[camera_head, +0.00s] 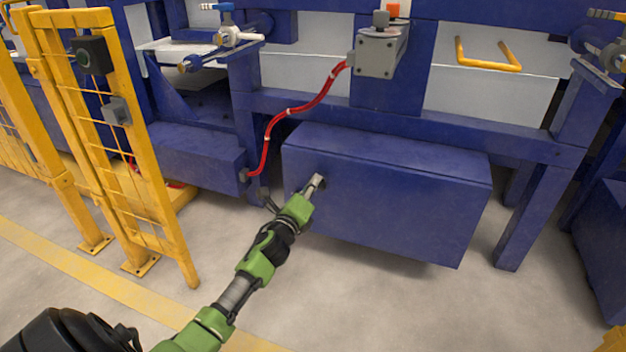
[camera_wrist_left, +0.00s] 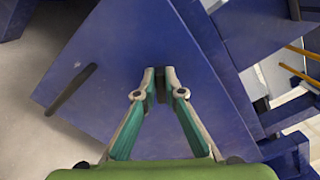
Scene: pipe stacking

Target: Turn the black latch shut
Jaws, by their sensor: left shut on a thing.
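A blue box (camera_head: 400,205) hangs low under the blue frame, its front face towards me. My left gripper (camera_head: 317,182) reaches up to the upper left part of that face. In the left wrist view its fingertips (camera_wrist_left: 160,84) are closed in on a small dark piece, the black latch (camera_wrist_left: 161,92), at the blue face. The fingers hide most of the latch, so its exact angle is hard to tell. In the head view the gripper covers it almost wholly. My right gripper is not in view.
A red hose (camera_head: 290,111) runs from a grey box (camera_head: 378,55) down beside the blue box. A yellow mesh gate (camera_head: 120,140) stands at the left. A dark bar (camera_wrist_left: 71,90) lies on the blue face in the left wrist view. The floor in front is clear.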

